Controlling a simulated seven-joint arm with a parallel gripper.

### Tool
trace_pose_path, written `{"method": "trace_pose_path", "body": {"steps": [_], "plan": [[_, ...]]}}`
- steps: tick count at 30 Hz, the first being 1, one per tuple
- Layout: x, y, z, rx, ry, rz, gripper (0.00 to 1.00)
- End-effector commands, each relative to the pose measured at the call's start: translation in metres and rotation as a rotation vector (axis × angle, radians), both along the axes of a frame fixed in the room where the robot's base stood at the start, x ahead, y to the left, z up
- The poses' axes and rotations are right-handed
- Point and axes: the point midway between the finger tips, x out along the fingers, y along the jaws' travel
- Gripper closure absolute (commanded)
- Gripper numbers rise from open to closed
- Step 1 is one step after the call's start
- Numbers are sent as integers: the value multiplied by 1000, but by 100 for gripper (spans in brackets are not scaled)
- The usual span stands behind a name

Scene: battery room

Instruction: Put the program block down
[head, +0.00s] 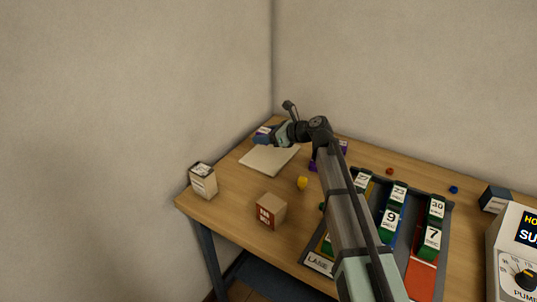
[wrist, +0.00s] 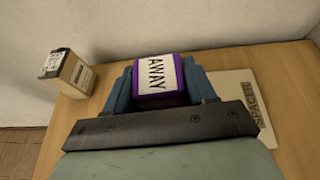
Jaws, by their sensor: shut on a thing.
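In the head view the block (head: 264,129) is small and partly hidden by the gripper. I cannot tell whether its underside touches the table. The cream pad (head: 268,160) lies flat and bare in the head view; in the wrist view it (wrist: 240,88) is marked SPACER.
A cream box (head: 203,180) stands at the left edge and a tan box (head: 271,211) near the front. A yellow piece (head: 302,183) lies between. A grey tray (head: 318,262) of numbered blocks is under my arm. A pump box (head: 514,250) stands right.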

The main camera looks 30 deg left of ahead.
Motion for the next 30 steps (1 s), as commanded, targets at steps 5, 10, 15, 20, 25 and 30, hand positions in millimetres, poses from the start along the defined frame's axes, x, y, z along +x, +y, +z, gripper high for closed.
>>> {"method": "trace_pose_path", "body": {"steps": [5, 10, 15, 20, 25, 30], "plan": [[31, -6, 3, 1, 1, -46, 77], [36, -8, -9, 0, 2, -55, 77], [36, -8, -35, 1, 2, -55, 77], [35, -8, -56, 1, 2, -54, 77], [35, -8, -66, 1, 2, -54, 77], [36, -8, -86, 1, 2, -55, 77]]}}
